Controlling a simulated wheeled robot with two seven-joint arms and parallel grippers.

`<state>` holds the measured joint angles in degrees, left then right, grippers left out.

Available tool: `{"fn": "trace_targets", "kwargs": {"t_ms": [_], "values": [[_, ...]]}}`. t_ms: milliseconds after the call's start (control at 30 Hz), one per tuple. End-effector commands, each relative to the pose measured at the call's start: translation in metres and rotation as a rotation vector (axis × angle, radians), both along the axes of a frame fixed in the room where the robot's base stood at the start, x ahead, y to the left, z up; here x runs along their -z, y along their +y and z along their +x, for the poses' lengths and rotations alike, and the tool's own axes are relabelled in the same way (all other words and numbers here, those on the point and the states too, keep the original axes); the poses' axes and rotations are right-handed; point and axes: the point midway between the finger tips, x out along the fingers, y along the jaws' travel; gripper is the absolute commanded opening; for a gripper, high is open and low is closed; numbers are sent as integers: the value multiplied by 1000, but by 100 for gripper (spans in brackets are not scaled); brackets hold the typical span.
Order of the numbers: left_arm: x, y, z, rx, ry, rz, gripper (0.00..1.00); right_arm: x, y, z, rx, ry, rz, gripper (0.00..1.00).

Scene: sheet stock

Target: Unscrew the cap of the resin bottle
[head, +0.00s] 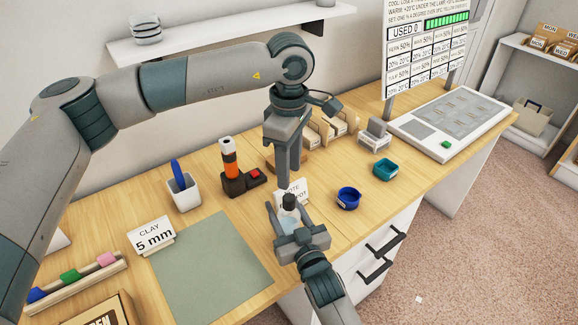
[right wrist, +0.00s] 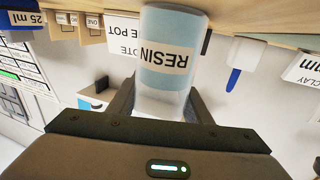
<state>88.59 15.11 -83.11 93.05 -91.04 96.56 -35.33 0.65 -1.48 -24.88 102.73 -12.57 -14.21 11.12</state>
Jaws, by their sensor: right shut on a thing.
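The resin bottle (head: 287,221) is pale blue and clear with a dark cap (head: 289,200) and stands upright near the table's front edge. In the right wrist view the bottle (right wrist: 172,48) appears upside down with its RESIN label; its cap is hidden there. My right gripper (head: 285,219) is shut on the bottle, one finger on each side, as the right wrist view also shows (right wrist: 163,100). My left gripper (head: 287,184) points straight down just above the cap. Its fingers look close together; I cannot tell whether they touch the cap or each other.
A card sign (head: 294,190) stands just behind the bottle. A blue bowl (head: 348,198) and a teal dish (head: 385,168) are to the right.

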Motion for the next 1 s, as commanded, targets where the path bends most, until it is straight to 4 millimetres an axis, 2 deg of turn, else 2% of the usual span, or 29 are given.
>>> {"fn": "trace_targets", "kwargs": {"t_ms": [800,1000], "values": [[0,0,0,1261,1,0,39,0,0,0,0,1,0,0],[0,0,0,1526,0,-1,39,0,0,0,0,1,0,0]]}}
